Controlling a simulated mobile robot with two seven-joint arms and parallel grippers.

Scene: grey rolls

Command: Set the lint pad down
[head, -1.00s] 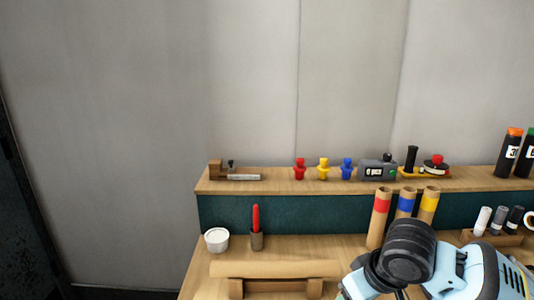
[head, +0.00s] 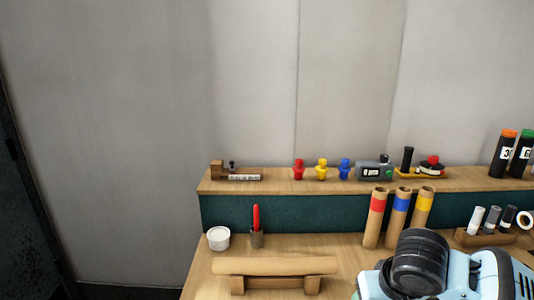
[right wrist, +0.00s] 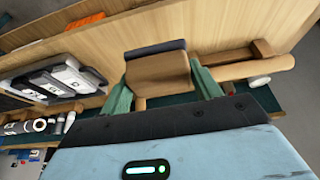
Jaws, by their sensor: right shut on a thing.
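The lint pad (right wrist: 158,75) is a tan wooden block with a dark grey layer along one side. It is in the right wrist view, between the two green fingers of my right gripper (right wrist: 162,88), which is shut on it. I cannot tell whether the pad touches any surface. In the head view my right arm shows at the lower right, and its fingers and the pad are out of sight there. My left gripper is in neither view.
A tan roll (head: 275,265) lies on a wooden stand on the bench (head: 215,268). Behind it are a white tub (head: 218,239) and a cup with a red stick (head: 256,225). Three colour-banded tubes (head: 400,215) stand beyond my arm. A shelf (head: 280,184) holds small items.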

